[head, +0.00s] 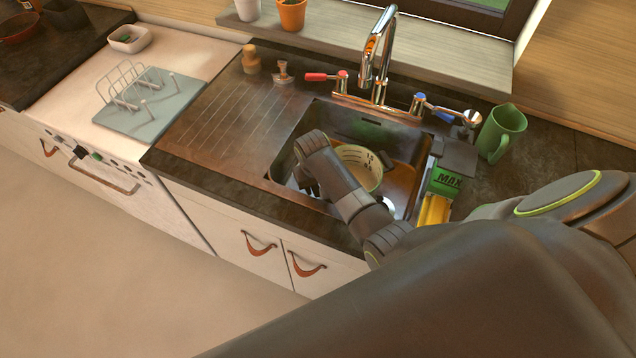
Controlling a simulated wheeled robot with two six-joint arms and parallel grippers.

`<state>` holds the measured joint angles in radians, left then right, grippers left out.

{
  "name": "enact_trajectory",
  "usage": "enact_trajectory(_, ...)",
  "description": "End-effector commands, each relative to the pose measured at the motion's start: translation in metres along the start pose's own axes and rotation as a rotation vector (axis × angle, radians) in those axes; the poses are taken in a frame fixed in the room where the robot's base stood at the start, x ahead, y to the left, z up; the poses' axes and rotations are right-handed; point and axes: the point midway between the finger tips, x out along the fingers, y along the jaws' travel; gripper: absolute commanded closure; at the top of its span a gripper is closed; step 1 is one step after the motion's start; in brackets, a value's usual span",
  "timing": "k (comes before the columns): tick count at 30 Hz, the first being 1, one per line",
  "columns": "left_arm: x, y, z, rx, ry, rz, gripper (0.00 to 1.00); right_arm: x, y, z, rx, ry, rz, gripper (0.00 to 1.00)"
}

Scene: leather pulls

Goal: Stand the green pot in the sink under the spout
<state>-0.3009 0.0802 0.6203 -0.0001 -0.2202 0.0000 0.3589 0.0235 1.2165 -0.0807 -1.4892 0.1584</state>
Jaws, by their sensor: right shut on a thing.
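The green pot (372,183) is in the sink (402,190), with a pale inner wall bearing dark marks and a green outer side. It looks upright, but my arm hides part of it and its base. My right gripper (309,187) is down in the sink at the pot's left side, shut on it; the fingertips are mostly hidden. The chrome spout (378,48) rises behind the sink, with the pot in front of and below it in the picture. My left gripper is not in view.
A red-handled tap lever (322,77) and a blue-handled one (432,106) flank the spout. A green jug (505,130) stands right of the sink. A green MAX packet (445,180) is at the sink's right edge.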

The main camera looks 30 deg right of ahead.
Motion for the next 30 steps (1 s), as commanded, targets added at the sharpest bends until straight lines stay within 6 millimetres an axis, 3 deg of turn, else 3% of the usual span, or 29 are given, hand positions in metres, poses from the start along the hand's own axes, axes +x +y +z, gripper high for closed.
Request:
enact_trajectory(9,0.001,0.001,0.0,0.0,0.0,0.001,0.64,0.002,0.0,-0.001,-0.001,0.002,0.001,1.0)
enact_trajectory(10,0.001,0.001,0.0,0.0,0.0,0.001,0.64,0.003,0.0,0.0,0.0,0.0,0.0,0.54)
enact_trajectory(15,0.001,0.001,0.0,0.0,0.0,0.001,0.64,0.002,0.0,0.0,-0.001,0.0,0.0,0.35)
enact_trajectory(23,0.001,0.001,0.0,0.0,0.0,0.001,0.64,0.001,0.0,0.0,-0.001,0.0,0.0,0.35)
enact_trajectory(30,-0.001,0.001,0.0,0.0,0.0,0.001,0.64,-0.019,0.0,-0.001,-0.001,0.004,-0.001,0.35)
